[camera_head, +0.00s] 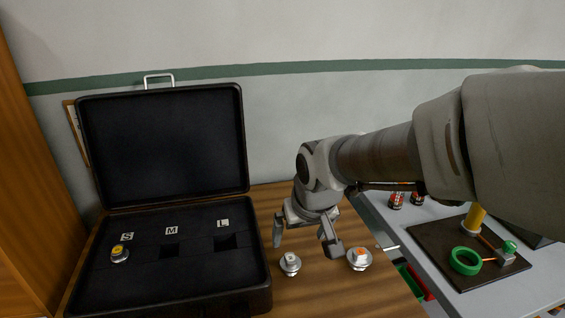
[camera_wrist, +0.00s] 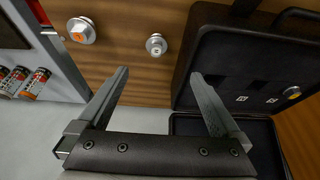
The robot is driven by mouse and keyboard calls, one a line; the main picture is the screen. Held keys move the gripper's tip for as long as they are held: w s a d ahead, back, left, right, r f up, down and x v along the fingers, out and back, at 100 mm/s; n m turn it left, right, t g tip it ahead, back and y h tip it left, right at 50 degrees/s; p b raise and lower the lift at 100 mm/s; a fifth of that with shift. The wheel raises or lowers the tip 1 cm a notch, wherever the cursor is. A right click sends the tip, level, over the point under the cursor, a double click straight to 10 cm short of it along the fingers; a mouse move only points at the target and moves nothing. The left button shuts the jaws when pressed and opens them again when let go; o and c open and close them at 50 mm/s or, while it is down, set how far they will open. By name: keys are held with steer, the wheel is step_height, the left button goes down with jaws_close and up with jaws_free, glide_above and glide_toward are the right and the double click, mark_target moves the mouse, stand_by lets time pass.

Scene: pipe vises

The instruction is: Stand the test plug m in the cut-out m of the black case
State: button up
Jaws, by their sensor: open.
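The white-topped metal plug (camera_head: 290,263), which looks like test plug m, stands upright on the wooden table right of the black case (camera_head: 160,294). It also shows in the wrist view (camera_wrist: 156,45), ahead of the space between my fingers. The cut-out m (camera_head: 170,252), under the M label, is a dark empty square in the middle of the open case. My gripper (camera_head: 305,243) is open and empty, pointing down above the table near the plug and apart from it. In the wrist view both fingers of my gripper (camera_wrist: 159,73) are spread wide.
A yellow-topped plug (camera_head: 120,254) sits at the S label. The cut-out L (camera_head: 226,243) is empty. The raised case lid (camera_head: 162,145) stands behind. A grey bench (camera_head: 530,285) with other items is at the right.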

steer(key=f, duration=0.1)
steer(key=b, duration=0.3)
glide_toward(291, 259)
steer(key=x, duration=0.4)
steer(key=shift+s+a+f, duration=0.3)
steer(key=shift+s, duration=0.05)
steer(key=shift+w+d+b+x, duration=0.15)
steer(key=shift+b+x, duration=0.2)
steer(key=shift+x, duration=0.55)
steer(key=shift+w+b+x, duration=0.1)
steer(key=shift+b+x, duration=0.2)
steer(key=shift+x, duration=0.65)
steer(key=shift+w+d+b+x, duration=0.15)
steer(key=shift+b+x, duration=0.2)
steer(key=shift+x, duration=0.55)
steer(key=shift+r, duration=0.15)
jaws_close()
steer(key=shift+r, duration=0.15)
